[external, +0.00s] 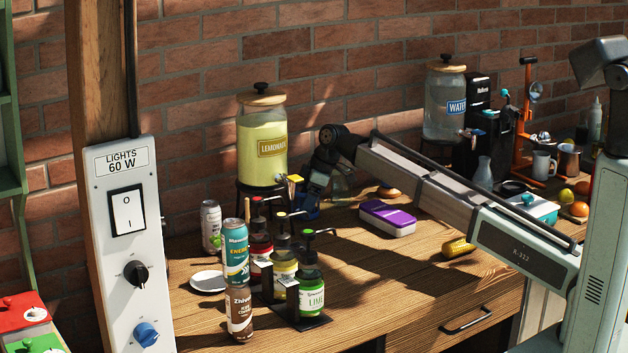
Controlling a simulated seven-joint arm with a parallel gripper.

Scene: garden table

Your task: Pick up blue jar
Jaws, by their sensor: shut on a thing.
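My gripper (312,192) points down at the back of the table, just right of the lemonade dispenser. It is shut on a dark blue thing (307,211) that looks like the blue jar. The jar is small here and partly covered by the gripper and by the pump tops in front. I cannot tell whether it touches the table.
The lemonade dispenser (262,140) stands close on the left. Syrup pump bottles (312,292) in a dark rack and several cans (235,252) stand in front. The front middle is clear.

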